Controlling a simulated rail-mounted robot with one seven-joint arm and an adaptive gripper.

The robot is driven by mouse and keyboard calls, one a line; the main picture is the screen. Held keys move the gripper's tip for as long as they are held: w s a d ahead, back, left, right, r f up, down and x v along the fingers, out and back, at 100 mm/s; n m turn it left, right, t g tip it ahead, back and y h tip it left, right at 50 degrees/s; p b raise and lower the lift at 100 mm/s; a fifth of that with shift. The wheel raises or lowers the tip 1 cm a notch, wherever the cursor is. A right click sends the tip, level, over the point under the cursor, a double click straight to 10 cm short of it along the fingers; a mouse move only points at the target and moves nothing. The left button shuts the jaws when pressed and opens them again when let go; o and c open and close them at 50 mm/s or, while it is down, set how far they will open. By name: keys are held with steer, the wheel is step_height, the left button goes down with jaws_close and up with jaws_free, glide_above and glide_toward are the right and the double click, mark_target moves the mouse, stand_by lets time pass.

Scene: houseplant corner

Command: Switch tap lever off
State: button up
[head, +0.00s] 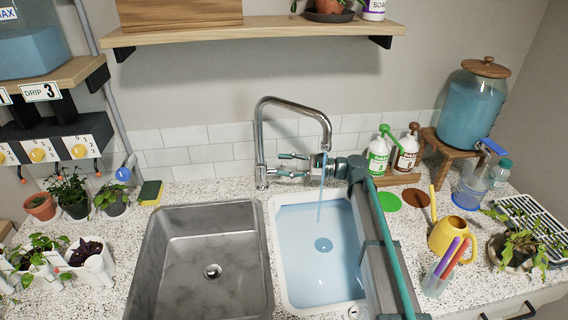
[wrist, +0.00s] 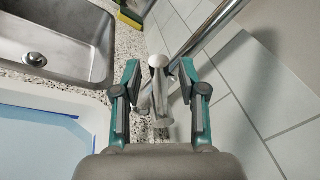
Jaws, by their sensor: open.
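The chrome tap (head: 259,130) stands behind the two sinks, its spout over the right basin. A stream of water (head: 320,195) runs from it into that basin. My gripper (head: 281,165) reaches in from the right at the base of the tap, with teal-edged fingers apart. In the wrist view, my gripper (wrist: 160,75) is open around the tap lever (wrist: 158,62), one finger on each side. Gaps show between the lever and both fingers. In the head view my fingers largely hide the lever.
The right basin (head: 277,255) holds bluish water; the left steel sink (head: 160,260) looks empty. Soap bottles (head: 379,155), a yellow watering can (head: 441,240) and a glass dispenser (head: 472,112) stand right of my arm. A sponge (head: 150,192) lies left of the tap.

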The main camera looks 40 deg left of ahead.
steer(key=shift+s+a, duration=0.15)
steer(key=shift+a, duration=0.05)
jaws_close()
stand_by(0.5)
